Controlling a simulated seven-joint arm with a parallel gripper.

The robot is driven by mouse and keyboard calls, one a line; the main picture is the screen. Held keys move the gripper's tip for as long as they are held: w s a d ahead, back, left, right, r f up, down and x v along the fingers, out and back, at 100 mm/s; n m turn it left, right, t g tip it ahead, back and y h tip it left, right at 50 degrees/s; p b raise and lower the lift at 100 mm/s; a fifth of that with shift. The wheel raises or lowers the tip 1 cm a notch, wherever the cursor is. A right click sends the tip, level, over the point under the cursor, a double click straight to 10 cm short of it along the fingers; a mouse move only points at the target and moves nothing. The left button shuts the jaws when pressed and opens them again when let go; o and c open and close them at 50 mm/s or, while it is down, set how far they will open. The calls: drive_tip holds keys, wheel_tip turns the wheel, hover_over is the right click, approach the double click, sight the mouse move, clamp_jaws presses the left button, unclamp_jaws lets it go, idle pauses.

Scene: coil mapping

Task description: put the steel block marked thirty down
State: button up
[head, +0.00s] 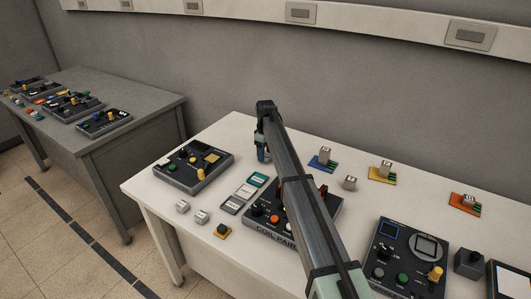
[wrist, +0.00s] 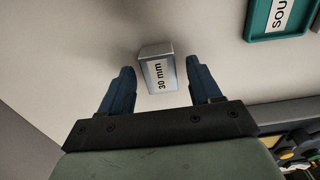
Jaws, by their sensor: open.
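The steel block marked "30 mm" (wrist: 155,72) shows in the wrist view against the pale tabletop, between and slightly beyond my fingertips. My gripper (wrist: 160,66) is open, with one blue finger on each side of the block and a visible gap to each. The block seems to stand on the table, but its underside is hidden. In the head view my gripper (head: 263,153) is low over the back of the white table (head: 225,145); I cannot make out the block there.
A teal tray (head: 258,180) lies near my gripper and shows at the wrist view's upper right (wrist: 262,32). A dark coil panel (head: 262,224) sits partly under my arm.

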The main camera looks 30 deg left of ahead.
drive_tip(key=shift+r, duration=0.1)
wheel_tip(320, 180, up, 12)
idle(0.5)
idle(0.5)
